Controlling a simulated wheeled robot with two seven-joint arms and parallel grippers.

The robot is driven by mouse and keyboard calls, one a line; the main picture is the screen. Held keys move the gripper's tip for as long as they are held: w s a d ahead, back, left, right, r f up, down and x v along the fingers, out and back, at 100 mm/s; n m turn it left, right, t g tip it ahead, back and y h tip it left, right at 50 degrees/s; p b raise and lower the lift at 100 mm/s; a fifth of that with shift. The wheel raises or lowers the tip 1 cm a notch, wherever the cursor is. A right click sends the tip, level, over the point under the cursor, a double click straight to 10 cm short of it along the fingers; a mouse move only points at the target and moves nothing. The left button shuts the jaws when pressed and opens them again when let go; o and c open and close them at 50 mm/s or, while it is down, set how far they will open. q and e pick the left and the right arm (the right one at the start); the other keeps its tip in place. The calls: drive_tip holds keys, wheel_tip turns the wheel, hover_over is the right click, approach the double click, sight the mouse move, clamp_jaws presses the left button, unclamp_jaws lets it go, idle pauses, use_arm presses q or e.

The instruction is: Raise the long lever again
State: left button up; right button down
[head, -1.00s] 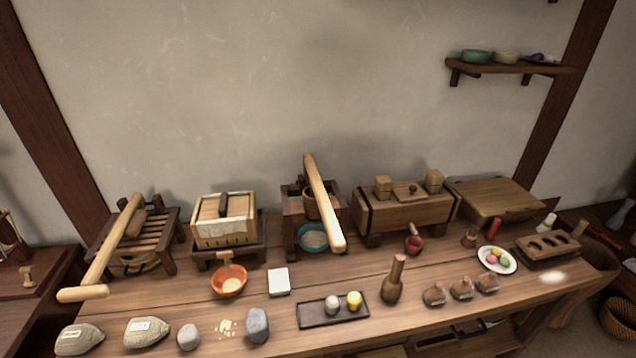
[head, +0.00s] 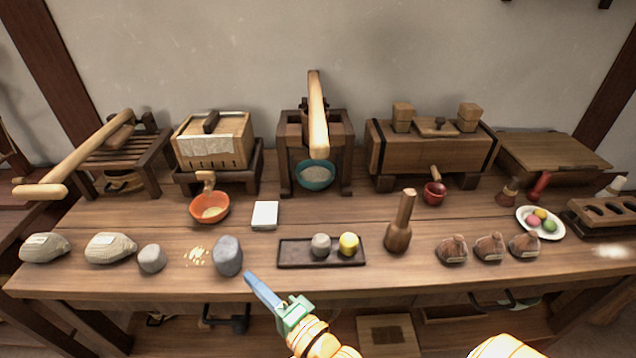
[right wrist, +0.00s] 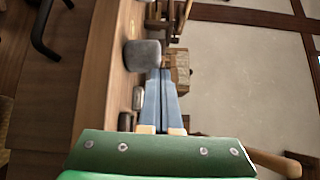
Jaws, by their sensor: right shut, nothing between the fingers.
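A long pale wooden lever (head: 75,158) with a crossbar handle slants down toward the front left over a slatted stand (head: 125,150). A second thick pale lever (head: 318,115) slants forward and down from the top of the middle wooden press frame (head: 345,140), above a teal bowl (head: 315,177). Which one is the long lever I cannot tell for sure. My right gripper (head: 250,277) has blue fingers, shut and empty, at the table's front edge near the grey stone (head: 228,256). Its shut fingers (right wrist: 160,75) also show in the right wrist view. My left gripper is out of view.
Near the front lie wrapped bundles (head: 110,248), a dark tray (head: 295,258) and an upright wooden pestle (head: 399,228). An orange bowl (head: 208,208) and a white block (head: 265,215) stand behind.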

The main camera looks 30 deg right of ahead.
drive_tip(key=s+d+r+m+t+h, duration=0.2)
drive_tip(key=d+r+m+h, duration=0.2)
drive_tip(key=m+h, duration=0.5)
drive_tip(key=s+d+r+m+t+h, duration=0.2)
drive_tip(key=d+m+h, duration=0.5)
drive_tip(key=m, duration=1)
wheel_tip(320, 180, up, 3)
drive_tip(key=shift+s+f+m+t+h, duration=0.1)
drive_tip(key=shift+s+m+t+h, duration=0.25)
drive_tip(key=shift+s+h, duration=0.55)
drive_tip(key=shift+w, duration=0.15)
drive_tip(key=s+a+r+p+x, duration=0.1)
drive_tip(key=r+p+x, duration=0.1)
drive_tip(key=p+x, duration=0.5)
drive_tip(key=shift+s+r+x, duration=0.3)
drive_tip(key=shift+x, duration=2.45)
